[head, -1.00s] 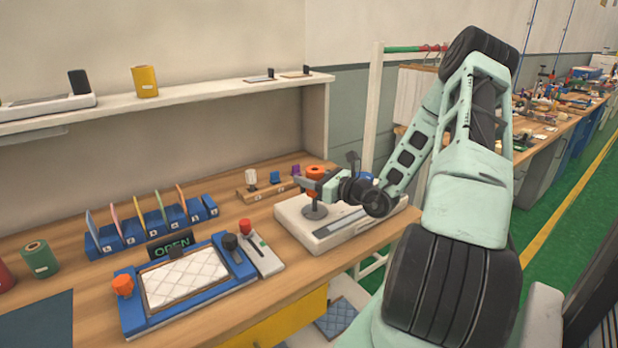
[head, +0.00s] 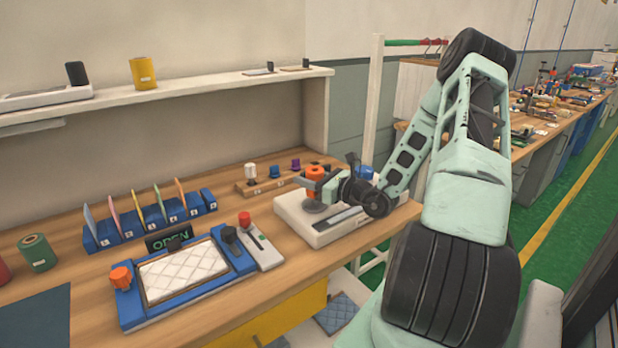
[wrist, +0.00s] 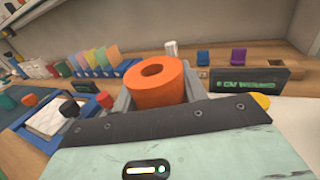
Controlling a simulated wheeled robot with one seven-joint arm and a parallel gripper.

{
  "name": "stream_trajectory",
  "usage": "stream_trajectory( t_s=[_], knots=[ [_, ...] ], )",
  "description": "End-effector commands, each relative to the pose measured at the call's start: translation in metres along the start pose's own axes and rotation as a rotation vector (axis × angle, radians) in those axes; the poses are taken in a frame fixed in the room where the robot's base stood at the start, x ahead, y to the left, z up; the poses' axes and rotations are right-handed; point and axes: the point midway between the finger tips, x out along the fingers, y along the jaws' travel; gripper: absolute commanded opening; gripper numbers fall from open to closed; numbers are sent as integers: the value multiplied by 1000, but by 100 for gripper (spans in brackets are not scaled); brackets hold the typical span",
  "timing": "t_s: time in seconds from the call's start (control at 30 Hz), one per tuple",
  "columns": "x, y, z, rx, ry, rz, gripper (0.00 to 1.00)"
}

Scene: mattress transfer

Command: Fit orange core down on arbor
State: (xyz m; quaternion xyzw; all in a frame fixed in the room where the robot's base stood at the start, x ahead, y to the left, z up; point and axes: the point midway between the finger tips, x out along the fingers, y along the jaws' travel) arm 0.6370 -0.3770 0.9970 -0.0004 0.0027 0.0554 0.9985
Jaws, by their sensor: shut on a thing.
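An orange core (head: 316,173), a hollow cylinder with a round hole in its top, stands upright between the fingers of my gripper (head: 312,182). In the wrist view the core (wrist: 157,88) is clasped from both sides and its bore shows. It is directly over the round grey base of the arbor (head: 317,207) on the white machine (head: 330,227). The core's lower end is close above that grey base. The arbor's post is hidden by the core and fingers, so I cannot tell how far the core is over it.
A display reading "0 CM WOUND" (wrist: 245,84) stands on the machine. A wooden rack with white, blue and purple pieces (head: 265,186) lies behind. A blue frame with a quilted pad (head: 183,275) and an "OPEN" sign (head: 169,239) are to the left.

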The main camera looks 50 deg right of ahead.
Motion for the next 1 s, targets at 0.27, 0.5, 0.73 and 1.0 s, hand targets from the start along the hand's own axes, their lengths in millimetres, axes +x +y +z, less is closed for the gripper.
stream_trajectory(
  t_s=[0.27,0.5,0.73,1.0],
  knots=[
    [0,0,-8,0,0,0,20],
    [0,0,-13,0,-1,0,20],
    [0,0,-19,0,-1,0,20],
    [0,0,-25,0,-1,0,20]
  ],
)
